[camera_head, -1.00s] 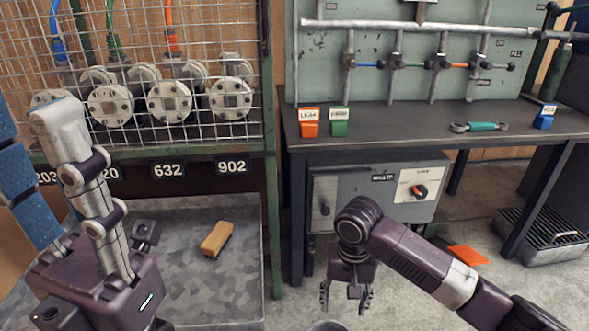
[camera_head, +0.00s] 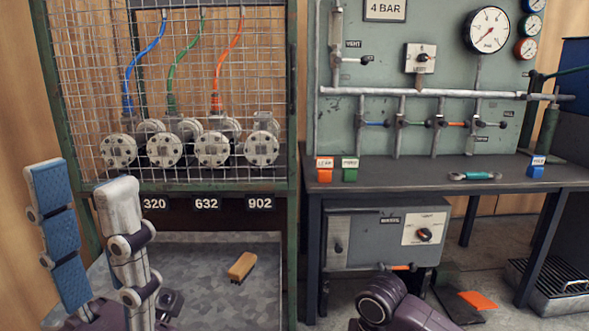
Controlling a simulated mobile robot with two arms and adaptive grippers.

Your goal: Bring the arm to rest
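My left gripper (camera_head: 80,178) stands upright at the lower left, close to the camera. One finger shows a blue ribbed pad and the other is pale grey with dark joints. The fingers are apart, with nothing visible between them. Its purple base is mostly cut off by the lower edge. A purple link of my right arm (camera_head: 400,308) shows at the bottom, in front of the workbench. The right gripper is out of the picture, below the frame.
A mesh cage (camera_head: 80,60) holds several flanged pipe ends (camera_head: 212,148). A tan block (camera_head: 241,266) lies on the grey platform below. A pipe panel (camera_head: 350,60) stands behind.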

